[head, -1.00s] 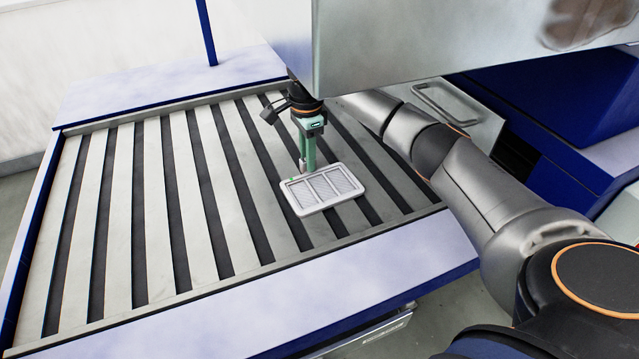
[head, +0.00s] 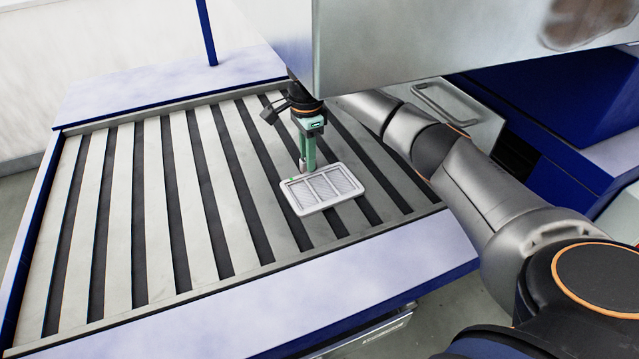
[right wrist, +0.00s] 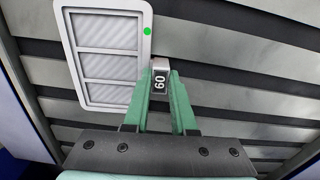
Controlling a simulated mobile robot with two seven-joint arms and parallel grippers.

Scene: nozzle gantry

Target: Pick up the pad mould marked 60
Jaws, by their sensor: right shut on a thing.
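The pad mould marked 60 is a white framed tray (head: 322,189) with three ribbed panels, lying over the slatted bed in the head view. In the right wrist view the mould (right wrist: 106,62) shows a green dot at one corner and a grey tab with the number 60 (right wrist: 160,80) beside its frame. My right gripper (head: 304,168) points down at the mould's far left edge. In the right wrist view its green fingers (right wrist: 160,92) are shut on the tab, one on each side. I cannot tell whether the mould touches the slats. My left gripper is not in view.
The slatted bed (head: 150,205) is clear to the left of the mould. A large metal housing (head: 440,45) hangs over the bed's back right. A pale blue ledge (head: 360,275) runs along the front, and a blue post (head: 207,32) stands at the back.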

